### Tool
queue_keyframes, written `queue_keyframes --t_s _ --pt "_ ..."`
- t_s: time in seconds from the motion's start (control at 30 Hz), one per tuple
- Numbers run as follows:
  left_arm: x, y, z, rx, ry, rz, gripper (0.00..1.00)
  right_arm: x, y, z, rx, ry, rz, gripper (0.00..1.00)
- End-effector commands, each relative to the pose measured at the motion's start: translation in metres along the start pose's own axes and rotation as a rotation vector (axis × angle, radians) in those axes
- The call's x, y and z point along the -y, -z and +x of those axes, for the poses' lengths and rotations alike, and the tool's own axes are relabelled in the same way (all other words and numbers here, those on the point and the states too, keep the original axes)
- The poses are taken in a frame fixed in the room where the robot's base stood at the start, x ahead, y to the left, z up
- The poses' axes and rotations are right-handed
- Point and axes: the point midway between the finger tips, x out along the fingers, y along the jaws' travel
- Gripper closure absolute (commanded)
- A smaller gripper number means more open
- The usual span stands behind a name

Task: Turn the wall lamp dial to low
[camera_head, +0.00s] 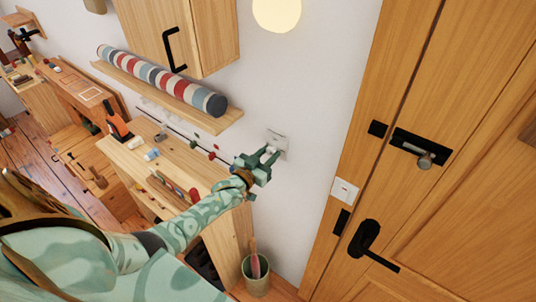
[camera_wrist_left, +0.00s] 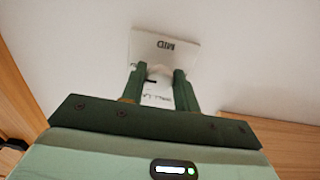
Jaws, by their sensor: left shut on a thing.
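The wall lamp dial plate (camera_head: 280,137) is a small pale square on the white wall. In the left wrist view the plate (camera_wrist_left: 150,47) shows an upside-down "MID" label and more lettering, partly hidden. My left gripper (camera_head: 267,154) is at the plate. In the left wrist view its green fingers (camera_wrist_left: 158,76) are shut on the pale dial knob (camera_wrist_left: 157,70), mostly hidden between them. I cannot tell the dial's exact setting. The round wall lamp (camera_head: 277,10) above glows warm. My right gripper is not in view.
A wooden shelf (camera_head: 160,92) with a striped roll stands left of the dial, above a wooden desk (camera_head: 190,160). A wooden door (camera_head: 460,190) with black handles and a white switch plate (camera_head: 344,191) is at right. A bin (camera_head: 256,283) stands below.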

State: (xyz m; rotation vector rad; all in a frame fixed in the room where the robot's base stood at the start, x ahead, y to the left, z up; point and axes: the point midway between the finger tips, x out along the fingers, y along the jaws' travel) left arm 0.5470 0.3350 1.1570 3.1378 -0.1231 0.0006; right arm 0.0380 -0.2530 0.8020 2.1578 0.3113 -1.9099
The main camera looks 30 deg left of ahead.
Motion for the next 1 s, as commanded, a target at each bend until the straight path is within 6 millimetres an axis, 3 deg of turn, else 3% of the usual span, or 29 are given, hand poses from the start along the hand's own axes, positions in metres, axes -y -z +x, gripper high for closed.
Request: queue_keyframes --t_s 0.17,0.2,0.27,0.67,0.77,1.0 --pt "0.0 -0.002 -0.001 0.003 0.0 0.001 0.92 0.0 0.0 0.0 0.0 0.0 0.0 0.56" --pt "0.0 -0.001 -0.001 0.003 0.0 0.001 0.67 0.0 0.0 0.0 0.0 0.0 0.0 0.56" --pt "0.0 -0.001 -0.001 0.003 0.0 0.001 0.5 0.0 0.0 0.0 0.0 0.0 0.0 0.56" --pt "0.0 -0.001 -0.01 0.002 0.0 0.001 0.5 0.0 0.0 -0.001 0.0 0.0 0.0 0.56" --pt "0.0 -0.001 -0.028 0.003 -0.001 0.001 0.5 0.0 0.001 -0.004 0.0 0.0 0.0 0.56" --pt "0.0 -0.003 -0.093 0.005 -0.001 0.002 0.5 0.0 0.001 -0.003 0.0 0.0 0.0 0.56"
